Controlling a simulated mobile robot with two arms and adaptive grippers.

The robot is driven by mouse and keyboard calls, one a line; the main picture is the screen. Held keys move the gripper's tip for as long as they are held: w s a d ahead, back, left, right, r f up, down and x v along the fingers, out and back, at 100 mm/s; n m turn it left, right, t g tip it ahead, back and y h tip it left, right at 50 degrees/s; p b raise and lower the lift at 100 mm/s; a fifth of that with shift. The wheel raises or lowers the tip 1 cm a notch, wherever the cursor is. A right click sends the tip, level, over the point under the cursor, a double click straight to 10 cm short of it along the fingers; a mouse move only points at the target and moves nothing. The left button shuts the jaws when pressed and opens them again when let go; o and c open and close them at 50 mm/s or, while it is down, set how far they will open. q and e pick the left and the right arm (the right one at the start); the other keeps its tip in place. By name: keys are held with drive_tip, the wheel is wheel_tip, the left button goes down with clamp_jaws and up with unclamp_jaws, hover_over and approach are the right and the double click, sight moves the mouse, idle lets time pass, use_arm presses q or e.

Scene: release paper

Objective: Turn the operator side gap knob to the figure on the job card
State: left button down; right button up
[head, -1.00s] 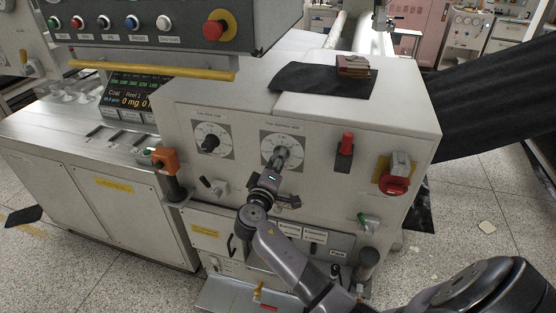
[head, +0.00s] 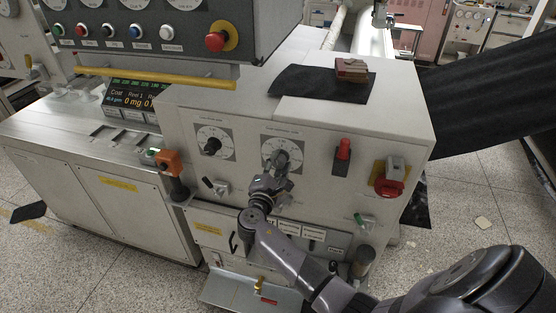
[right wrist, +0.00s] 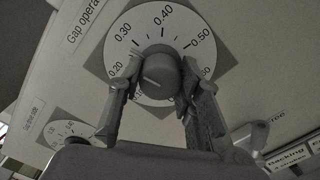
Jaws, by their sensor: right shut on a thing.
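In the head view my right gripper (head: 281,164) covers much of the right-hand dial (head: 270,145). My left gripper is not in view. I cannot make out a job card.
A second dial with a black knob (head: 212,146) is to the left. A red switch handle (head: 342,152) and a red rotary switch (head: 390,186) are to the right. An orange-topped handle (head: 168,161) stands at the left corner. A dark cloth (head: 305,83) lies on top.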

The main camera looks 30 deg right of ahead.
drive_tip(key=shift+n+p, duration=0.55)
drive_tip(key=shift+n, duration=0.65)
drive_tip(key=shift+f, duration=0.1)
drive_tip(key=o, duration=1.2)
drive_tip(key=shift+c, duration=0.2)
drive_tip(key=v, duration=1.2)
